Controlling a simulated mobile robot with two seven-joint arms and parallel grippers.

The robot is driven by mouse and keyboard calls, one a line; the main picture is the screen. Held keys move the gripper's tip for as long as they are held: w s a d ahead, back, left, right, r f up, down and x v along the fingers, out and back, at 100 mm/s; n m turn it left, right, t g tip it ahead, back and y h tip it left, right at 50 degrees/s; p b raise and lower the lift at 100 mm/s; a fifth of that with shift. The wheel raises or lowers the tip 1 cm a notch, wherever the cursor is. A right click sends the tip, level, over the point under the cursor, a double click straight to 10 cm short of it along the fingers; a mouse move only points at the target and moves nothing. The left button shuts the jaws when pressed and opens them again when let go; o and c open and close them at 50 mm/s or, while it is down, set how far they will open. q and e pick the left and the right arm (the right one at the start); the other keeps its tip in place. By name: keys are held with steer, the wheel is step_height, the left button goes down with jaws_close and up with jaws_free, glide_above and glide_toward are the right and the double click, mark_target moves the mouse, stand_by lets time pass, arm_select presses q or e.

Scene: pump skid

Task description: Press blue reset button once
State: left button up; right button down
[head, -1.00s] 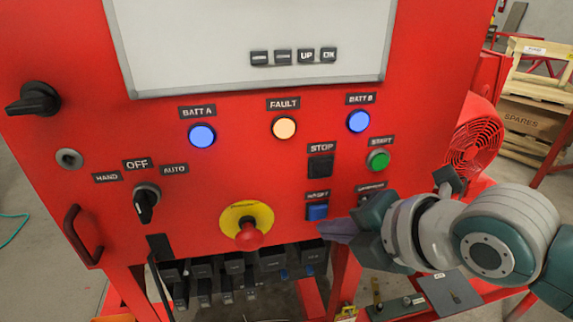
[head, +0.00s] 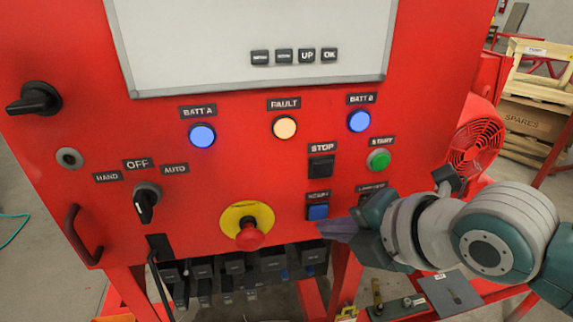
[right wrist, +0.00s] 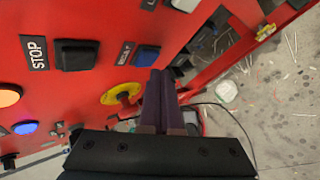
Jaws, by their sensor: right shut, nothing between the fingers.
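The blue reset button (head: 317,212) is a small square on the red panel, under a dark label and below the black STOP button. It also shows in the right wrist view (right wrist: 146,56). My right gripper (head: 322,229) is shut and empty, with its dark fingertips just below and right of the blue button in the head view. In the right wrist view the closed fingers (right wrist: 160,88) point at the panel, with their tips close to the button's lower edge. I cannot tell whether they touch it. My left gripper is not in view.
A red emergency stop (head: 250,234) on a yellow disc sits left of the blue button. The black STOP button (head: 321,167) and green START button (head: 378,159) are above.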

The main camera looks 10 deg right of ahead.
steer(key=shift+w, duration=0.35)
steer(key=shift+w+b, duration=0.4)
stand_by(0.6)
steer(key=shift+s, duration=0.1)
steer(key=shift+s+p, duration=0.7)
steer(key=shift+p, duration=0.05)
